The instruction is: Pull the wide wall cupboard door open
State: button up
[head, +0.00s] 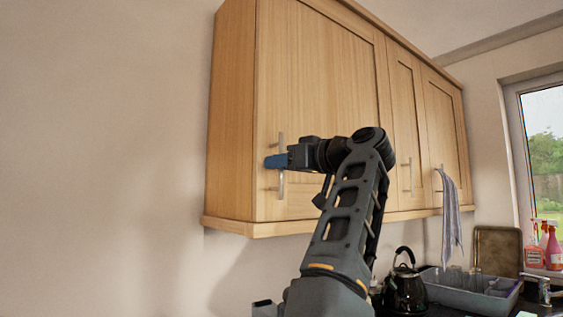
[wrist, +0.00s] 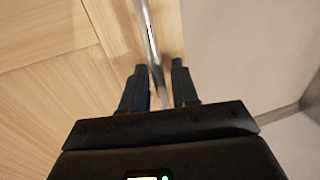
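The wide wall cupboard door (head: 318,75) is the large light-wood panel at the left of the wall cupboard. It looks shut, flush with the cabinet. Its upright metal bar handle (head: 281,183) is near the door's lower left. My gripper (head: 276,161) is at the middle of this handle. In the wrist view, the handle (wrist: 148,30) runs between the two fingers of my gripper (wrist: 158,72). The bar is close to the left finger, with a small gap on the right, so the fingers look open around it. My wrist hides part of the door.
Narrower cupboard doors (head: 407,125) adjoin on the right, and a cloth (head: 450,212) hangs from one handle. Below are a black kettle (head: 405,290), a grey dish rack (head: 465,288) and spray bottles (head: 553,245). The wall left of the cupboard is bare.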

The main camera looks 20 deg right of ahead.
grip_shut()
dwell(0.5)
